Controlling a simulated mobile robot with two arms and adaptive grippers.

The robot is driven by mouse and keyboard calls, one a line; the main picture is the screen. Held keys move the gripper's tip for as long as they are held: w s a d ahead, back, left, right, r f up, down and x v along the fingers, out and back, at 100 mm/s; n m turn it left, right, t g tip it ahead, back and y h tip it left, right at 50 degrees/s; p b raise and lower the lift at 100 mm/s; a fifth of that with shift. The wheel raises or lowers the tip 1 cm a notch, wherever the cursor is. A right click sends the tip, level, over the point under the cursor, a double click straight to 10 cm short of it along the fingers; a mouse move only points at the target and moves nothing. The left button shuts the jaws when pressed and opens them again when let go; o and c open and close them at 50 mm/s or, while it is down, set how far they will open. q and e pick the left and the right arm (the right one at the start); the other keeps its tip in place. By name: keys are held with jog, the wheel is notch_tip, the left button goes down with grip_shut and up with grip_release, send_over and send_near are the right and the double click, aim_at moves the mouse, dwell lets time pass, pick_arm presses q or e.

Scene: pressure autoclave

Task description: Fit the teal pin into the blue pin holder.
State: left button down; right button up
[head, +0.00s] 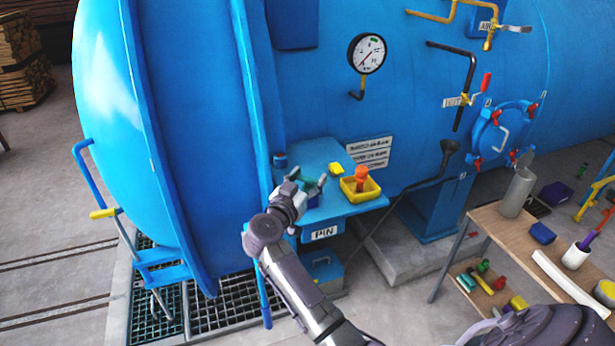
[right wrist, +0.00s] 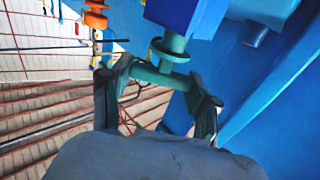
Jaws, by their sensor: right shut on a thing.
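My right gripper (head: 306,184) is over the small blue shelf on the big blue tank, shut on the teal pin (head: 304,179). In the right wrist view, the fingers (right wrist: 160,76) close on the two ends of the teal pin's crossbar handle. The pin's collar and shaft (right wrist: 172,47) point away from the fingers to the blue pin holder (right wrist: 188,12). The shaft meets or overlaps the holder's face there; I cannot tell how deep it sits. In the head view, the holder (head: 313,201) is mostly hidden by the gripper. My left gripper is not in view.
A pressure gauge (head: 367,53) is above. A wooden table (head: 490,222) with several objects stands at right.

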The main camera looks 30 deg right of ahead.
jog(key=shift+f, duration=0.3)
jog(key=o, duration=1.3)
jog(key=shift+s+a, duration=0.1)
jog(key=shift+a, duration=0.15)
jog(key=v, duration=0.7)
